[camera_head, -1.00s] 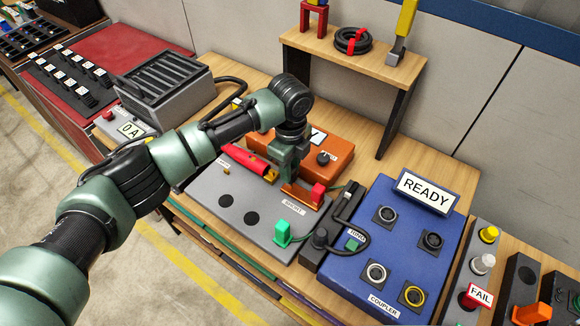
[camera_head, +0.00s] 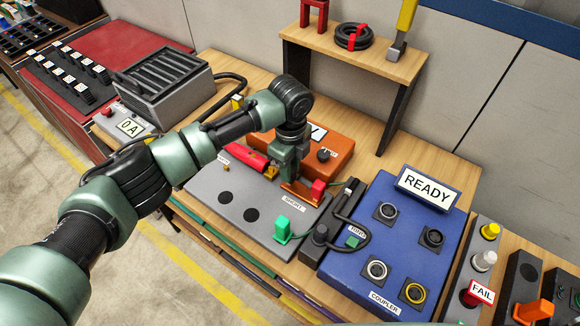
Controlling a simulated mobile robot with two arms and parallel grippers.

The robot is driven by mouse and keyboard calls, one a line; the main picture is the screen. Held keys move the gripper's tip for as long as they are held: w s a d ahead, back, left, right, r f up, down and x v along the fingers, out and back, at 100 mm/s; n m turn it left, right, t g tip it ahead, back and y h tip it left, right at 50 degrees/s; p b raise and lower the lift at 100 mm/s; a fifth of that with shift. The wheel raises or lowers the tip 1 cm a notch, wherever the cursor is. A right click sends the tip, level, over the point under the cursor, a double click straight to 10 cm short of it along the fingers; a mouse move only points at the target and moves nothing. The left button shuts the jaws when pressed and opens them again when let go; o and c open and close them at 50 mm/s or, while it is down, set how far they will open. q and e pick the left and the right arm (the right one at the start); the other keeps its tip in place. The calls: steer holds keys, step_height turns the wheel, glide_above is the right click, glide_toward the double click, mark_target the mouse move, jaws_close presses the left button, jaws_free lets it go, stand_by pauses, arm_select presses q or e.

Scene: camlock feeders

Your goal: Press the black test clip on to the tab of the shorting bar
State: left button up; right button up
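A black clip-like piece (camera_head: 346,200) with a pale tip lies in a dark holder between the grey plate and the blue box; I take it for the test clip, but its jaws are too small to make out. A black cable loops from beside it. A copper-coloured bar (camera_head: 301,194), likely the shorting bar, lies on the grey plate (camera_head: 214,184) by the SHORT label, with a red block at its right end. Its tab is not clear. My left gripper (camera_head: 288,176) points down at the bar's left end; its fingertips are mostly hidden. My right gripper is out of view.
A green post (camera_head: 283,230) stands at the plate's front edge. A red cylinder (camera_head: 243,156) and an orange box (camera_head: 330,150) are close to my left gripper. The blue box (camera_head: 397,245) with a READY sign stands right. A shelf (camera_head: 355,60) rises behind.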

arm_select(q)
steer(key=o, duration=0.4)
steer(key=shift+f, duration=0.1)
steer(key=shift+o, duration=0.2)
step_height(320, 180, up, 7)
steer(key=shift+f+b, duration=0.1)
steer(key=shift+b, duration=1.1)
steer(key=shift+r, duration=0.45)
step_height(320, 180, up, 4)
steer(key=p, duration=0.4)
steer(key=shift+p, duration=0.3)
